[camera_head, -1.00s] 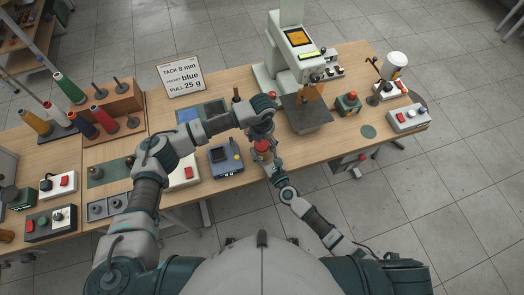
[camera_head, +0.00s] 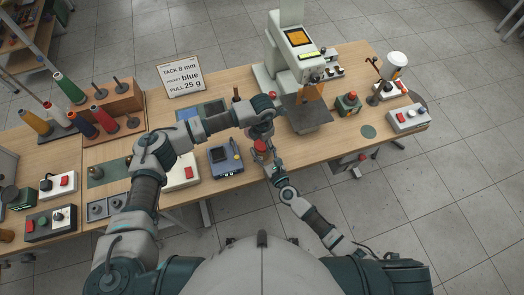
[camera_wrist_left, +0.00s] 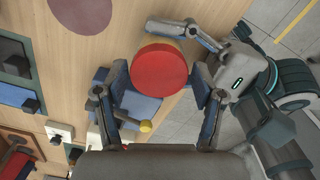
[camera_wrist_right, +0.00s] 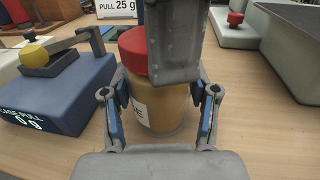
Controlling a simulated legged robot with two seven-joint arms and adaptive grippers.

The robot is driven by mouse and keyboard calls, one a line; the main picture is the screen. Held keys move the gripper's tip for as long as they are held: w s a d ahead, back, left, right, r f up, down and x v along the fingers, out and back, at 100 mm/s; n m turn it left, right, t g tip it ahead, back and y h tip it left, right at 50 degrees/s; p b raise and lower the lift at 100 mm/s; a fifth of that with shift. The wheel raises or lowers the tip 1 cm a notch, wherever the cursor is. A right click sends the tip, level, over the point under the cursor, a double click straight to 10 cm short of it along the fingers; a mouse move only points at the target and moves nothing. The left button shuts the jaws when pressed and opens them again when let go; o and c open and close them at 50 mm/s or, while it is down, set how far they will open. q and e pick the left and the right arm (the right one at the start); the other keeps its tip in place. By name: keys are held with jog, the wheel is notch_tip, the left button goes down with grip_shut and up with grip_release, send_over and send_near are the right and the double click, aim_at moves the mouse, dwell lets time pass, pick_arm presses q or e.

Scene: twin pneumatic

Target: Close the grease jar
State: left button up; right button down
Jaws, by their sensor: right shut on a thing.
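The grease jar (camera_wrist_right: 160,107) is a tan, round jar with a pale label, standing upright on the table. Its red lid (camera_wrist_left: 160,68) sits on its top; the lid also shows in the head view (camera_head: 260,146) and the right wrist view (camera_wrist_right: 132,48). My right gripper (camera_wrist_right: 160,103) is shut on the jar's body from the near side. My left gripper (camera_wrist_left: 158,85) is above the jar, its fingers open on either side of the lid, with a gap at the left finger. One left finger hides part of the lid and jar in the right wrist view.
A blue pull gauge (camera_head: 225,160) stands just left of the jar. A press machine (camera_head: 290,60) with a grey plate (camera_head: 306,115) stands at the back right. Thread spools (camera_head: 68,88) and switch boxes (camera_head: 50,222) fill the left. The table's front edge is close to the jar.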

pick_arm(q)
jog(key=shift+o, duration=0.6)
notch_tip(320, 180, up, 12)
jog(key=shift+w, duration=0.1)
pick_arm(e)
jog(key=shift+c, duration=1.1)
grip_release()
